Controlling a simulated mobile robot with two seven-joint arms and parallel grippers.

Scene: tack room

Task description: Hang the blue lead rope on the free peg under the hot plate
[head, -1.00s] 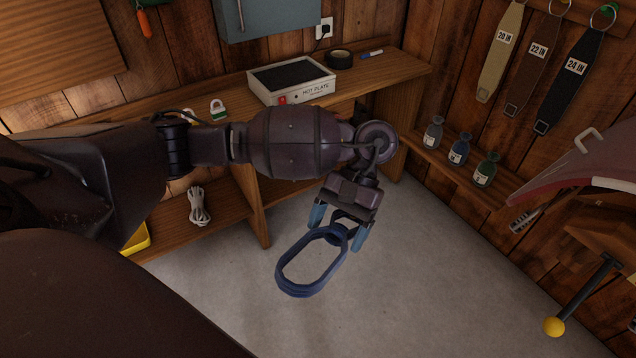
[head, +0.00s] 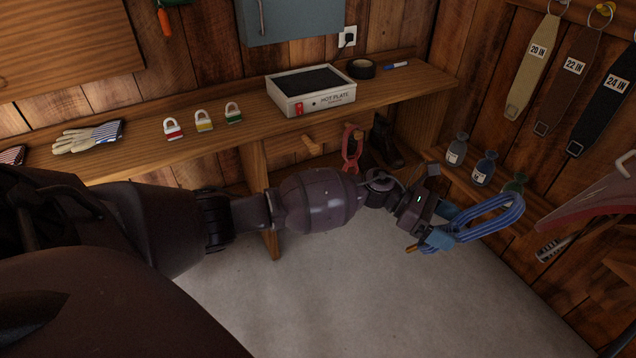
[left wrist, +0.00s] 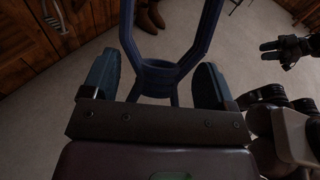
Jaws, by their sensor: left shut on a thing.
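The blue lead rope (head: 490,222) is a coiled loop held by my left gripper (head: 445,226), out over the floor to the right of the shelf. In the left wrist view the rope (left wrist: 205,40) has its bound end between the two fingers (left wrist: 160,85), with the loop reaching away. A bare wooden peg (head: 311,145) sticks out under the hot plate (head: 310,90). A red rope (head: 351,150) hangs just right of it. My right gripper (left wrist: 272,50) shows at the right of the left wrist view, its fingers apart and empty.
The wooden shelf (head: 215,150) carries padlocks, gloves (head: 88,137), black tape (head: 362,69) and a marker. Dark boots (head: 385,145) stand below it. Bottles (head: 485,168) stand on a ledge at the right wall, close behind the rope. The floor in front is clear.

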